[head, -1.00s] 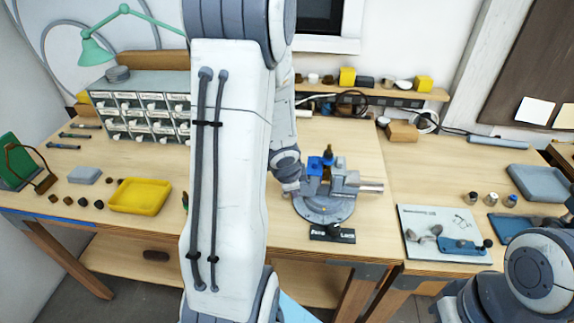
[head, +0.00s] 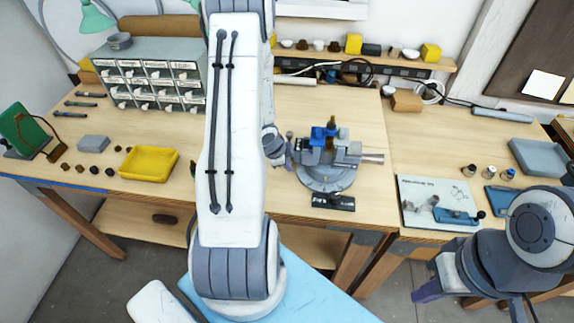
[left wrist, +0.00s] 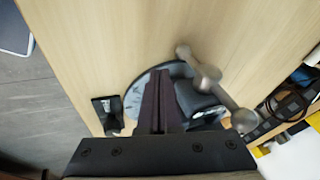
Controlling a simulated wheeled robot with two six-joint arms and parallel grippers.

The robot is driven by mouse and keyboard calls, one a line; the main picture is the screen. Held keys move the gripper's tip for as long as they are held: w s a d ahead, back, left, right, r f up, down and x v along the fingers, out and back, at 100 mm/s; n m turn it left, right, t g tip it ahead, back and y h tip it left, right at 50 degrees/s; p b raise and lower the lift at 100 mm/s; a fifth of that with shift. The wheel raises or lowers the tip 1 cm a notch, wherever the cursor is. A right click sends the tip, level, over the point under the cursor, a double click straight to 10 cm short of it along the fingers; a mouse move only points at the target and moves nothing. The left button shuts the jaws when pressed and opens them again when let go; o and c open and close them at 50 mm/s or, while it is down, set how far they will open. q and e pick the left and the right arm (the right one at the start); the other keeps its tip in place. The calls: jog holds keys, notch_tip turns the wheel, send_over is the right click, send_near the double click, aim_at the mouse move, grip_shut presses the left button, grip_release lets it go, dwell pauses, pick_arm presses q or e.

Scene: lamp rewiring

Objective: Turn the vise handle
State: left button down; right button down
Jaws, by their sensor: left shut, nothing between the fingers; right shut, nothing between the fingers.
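The grey vise (head: 326,178) stands on the bench on a round base, with blue jaw pieces (head: 318,137) around a small upright brown-tipped part. My right gripper (head: 428,293) is low at the right, away from the vise, shut and empty.
A black labelled block (head: 334,202) sits in front of the vise; its knob shows in the left wrist view (left wrist: 115,122). A yellow tray (head: 149,164) and drawer cabinet (head: 150,80) are at left. A white board with blue tool (head: 420,190) is at right.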

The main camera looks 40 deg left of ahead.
pick_arm(q)
jog(key=shift+w+a+f+p, duration=0.45)
jog(key=shift+w+a, duration=0.2)
jog(key=shift+a, duration=0.1)
jog(key=shift+w+a+f, duration=0.35)
jog(key=shift+w+f, duration=0.05)
